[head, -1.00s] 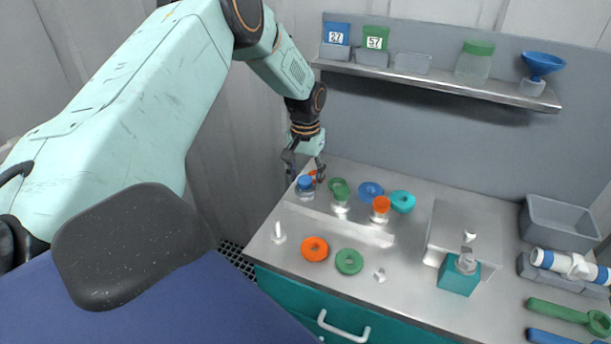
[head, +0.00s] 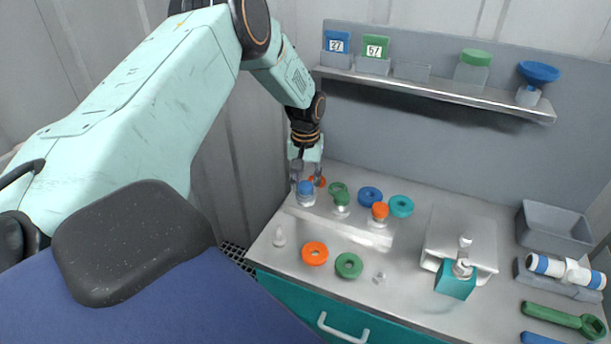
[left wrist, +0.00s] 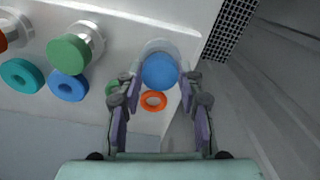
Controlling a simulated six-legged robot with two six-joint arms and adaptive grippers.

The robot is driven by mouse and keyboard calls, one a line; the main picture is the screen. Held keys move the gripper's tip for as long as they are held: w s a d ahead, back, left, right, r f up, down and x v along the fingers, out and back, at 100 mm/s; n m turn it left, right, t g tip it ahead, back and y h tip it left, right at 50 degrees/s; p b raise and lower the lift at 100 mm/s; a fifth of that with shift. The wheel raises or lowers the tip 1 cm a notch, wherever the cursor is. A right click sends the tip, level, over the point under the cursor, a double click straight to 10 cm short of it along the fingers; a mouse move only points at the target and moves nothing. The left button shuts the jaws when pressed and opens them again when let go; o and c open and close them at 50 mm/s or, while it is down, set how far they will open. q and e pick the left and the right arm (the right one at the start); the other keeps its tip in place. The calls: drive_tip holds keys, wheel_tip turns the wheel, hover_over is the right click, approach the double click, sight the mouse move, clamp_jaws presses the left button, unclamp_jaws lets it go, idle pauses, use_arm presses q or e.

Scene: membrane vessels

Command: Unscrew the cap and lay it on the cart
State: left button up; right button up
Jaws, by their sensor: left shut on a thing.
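A clear vessel with a blue cap (head: 305,187) stands at the left end of a raised metal strip on the cart (head: 225,0). My left gripper (head: 307,182) comes down over it from above, shut on the blue cap. In the left wrist view the blue cap (left wrist: 160,71) sits between the two fingertips (left wrist: 160,82), and the clear vessel (left wrist: 160,46) shows behind it. The cap is still on the vessel. A green-capped vessel (head: 341,199) and an orange-capped vessel (head: 380,211) stand to its right. My right gripper is not in view.
Orange (head: 315,253) and green (head: 349,265) rings lie in front; blue (head: 370,195) and teal (head: 401,206) rings lie behind. A shelf (head: 440,89) hangs above. Bare cart top lies front centre.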

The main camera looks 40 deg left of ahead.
use_arm(q)
drive_tip(key=n+p, duration=0.2)
drive_tip(key=n, duration=0.2)
drive_tip(key=shift+r+p, duration=0.2)
drive_tip(key=shift+p, duration=0.2)
drive_tip(key=n+p, duration=0.2)
drive_tip(key=n, duration=0.1)
drive_tip(key=n+p, duration=0.2)
drive_tip(key=n, duration=0.1)
drive_tip(key=shift+n, duration=0.4)
drive_tip(key=n+p, duration=0.1)
drive_tip(key=n, duration=0.2)
drive_tip(key=shift+w+p, duration=0.1)
drive_tip(key=shift+p, duration=0.3)
drive_tip(key=n, duration=0.3)
drive_tip(key=shift+f, duration=0.15)
drive_tip(key=o, duration=1.3)
drive_tip(key=shift+a, duration=0.15)
